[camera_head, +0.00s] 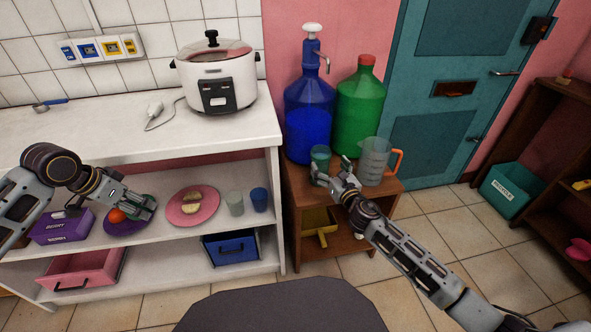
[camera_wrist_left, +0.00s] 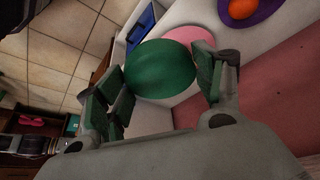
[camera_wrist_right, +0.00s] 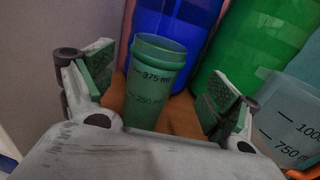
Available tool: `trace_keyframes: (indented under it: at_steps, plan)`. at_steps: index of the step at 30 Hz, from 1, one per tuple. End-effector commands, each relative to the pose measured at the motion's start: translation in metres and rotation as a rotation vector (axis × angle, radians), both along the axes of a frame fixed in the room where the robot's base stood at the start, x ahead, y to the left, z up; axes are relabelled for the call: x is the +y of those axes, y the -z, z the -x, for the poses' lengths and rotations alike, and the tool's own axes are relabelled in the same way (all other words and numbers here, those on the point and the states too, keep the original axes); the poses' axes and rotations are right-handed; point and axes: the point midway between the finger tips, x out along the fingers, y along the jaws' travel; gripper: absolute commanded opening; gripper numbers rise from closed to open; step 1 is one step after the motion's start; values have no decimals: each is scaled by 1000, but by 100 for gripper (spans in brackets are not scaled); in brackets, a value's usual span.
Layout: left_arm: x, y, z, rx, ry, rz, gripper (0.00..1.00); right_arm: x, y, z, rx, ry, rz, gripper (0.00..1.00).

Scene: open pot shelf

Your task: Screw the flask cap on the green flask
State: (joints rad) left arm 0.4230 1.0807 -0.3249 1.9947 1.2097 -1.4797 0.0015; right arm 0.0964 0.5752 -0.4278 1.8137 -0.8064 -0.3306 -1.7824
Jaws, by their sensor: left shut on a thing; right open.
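The green flask (camera_head: 320,156) stands upright and open-topped on the wooden cabinet. In the right wrist view the flask (camera_wrist_right: 150,85) has volume marks and lies between my spread fingers, ahead of the palm. My right gripper (camera_head: 334,172) is open in front of it; I cannot tell if a finger touches it. My left gripper (camera_head: 143,208) is shut on a dark green rounded piece that looks like the flask cap (camera_wrist_left: 160,68). It is held in front of the white shelf, far left of the flask. In the head view the cap is mostly hidden by the fingers.
A clear measuring jug (camera_head: 372,160) with an orange handle stands just right of the flask. A blue pump bottle (camera_head: 308,110) and a large green bottle (camera_head: 358,108) stand behind. Under the left gripper are a purple plate (camera_head: 120,224) and an orange (camera_head: 116,215).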

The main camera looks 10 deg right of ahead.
Motion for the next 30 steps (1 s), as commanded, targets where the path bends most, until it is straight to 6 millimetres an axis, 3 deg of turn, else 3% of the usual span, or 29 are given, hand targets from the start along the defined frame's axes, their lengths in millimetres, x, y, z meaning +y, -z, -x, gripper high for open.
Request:
trace_keyframes:
  at_steps: [6,23,30]
  plan:
    - [0,3,0,0,0,0,56,2,-1,-12,-2,0,2,89]
    - [0,5,0,0,0,0,56,3,0,-16,-1,0,0,89]
    - [0,11,0,0,0,0,56,8,1,-29,-2,-1,0,89]
